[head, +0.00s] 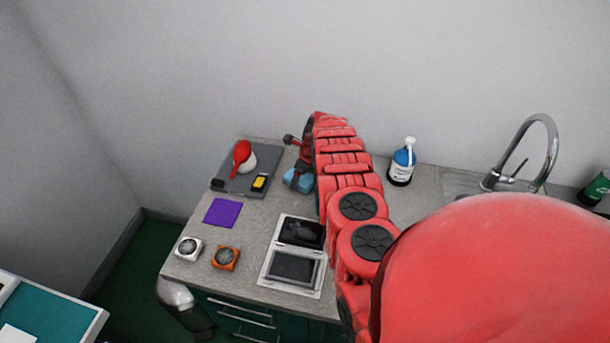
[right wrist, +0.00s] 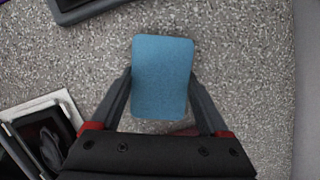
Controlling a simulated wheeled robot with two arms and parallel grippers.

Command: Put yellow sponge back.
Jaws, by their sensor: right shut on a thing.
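My right gripper (head: 299,171) reaches down over the worktop, just right of the grey tray. In the right wrist view its two fingers (right wrist: 161,80) are shut on the sides of a blue block (right wrist: 161,62), which looks like a sponge. The blue block also shows in the head view (head: 297,182), partly hidden by my gripper and arm. I cannot tell whether it touches the worktop. The only yellow thing I see is a small yellow and black item (head: 260,183) on the grey tray (head: 233,186). My left gripper is not in view.
The tray also holds a red and white item (head: 242,157). A purple cloth (head: 222,212), white (head: 188,248) and orange (head: 225,257) dial boxes and an open device (head: 295,267) lie nearer. A blue bottle (head: 403,162) and sink tap (head: 535,130) stand right. Bare worktop (head: 262,220) lies between.

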